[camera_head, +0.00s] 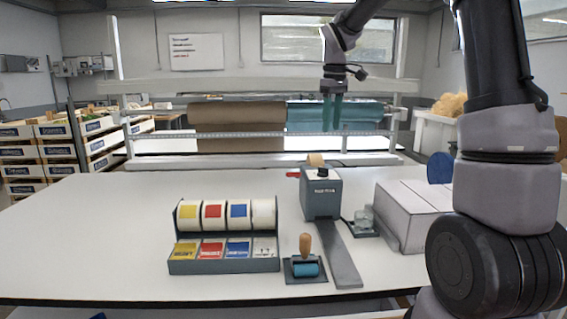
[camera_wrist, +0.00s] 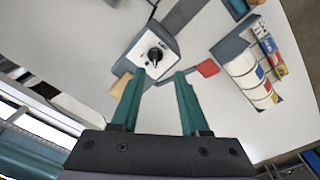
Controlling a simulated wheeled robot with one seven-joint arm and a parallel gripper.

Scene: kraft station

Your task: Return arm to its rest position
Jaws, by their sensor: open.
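My gripper (camera_head: 332,112) hangs from my arm above the far side of the table, in front of the paper rolls, with its teal fingers pointing down. In the wrist view my gripper (camera_wrist: 161,100) shows two parted fingers with nothing between them. It is open and empty. Below it is the grey tape dispenser (camera_head: 321,192), which also shows in the wrist view (camera_wrist: 150,52) with its black knob. The fingers look apart from it.
A rack of label rolls (camera_head: 222,258), a teal-roller stamp (camera_head: 305,268) and a white box (camera_head: 408,215) stand on the white table (camera_head: 110,230). Brown (camera_head: 235,118) and teal (camera_head: 300,115) paper rolls hang behind. The table's left side is clear.

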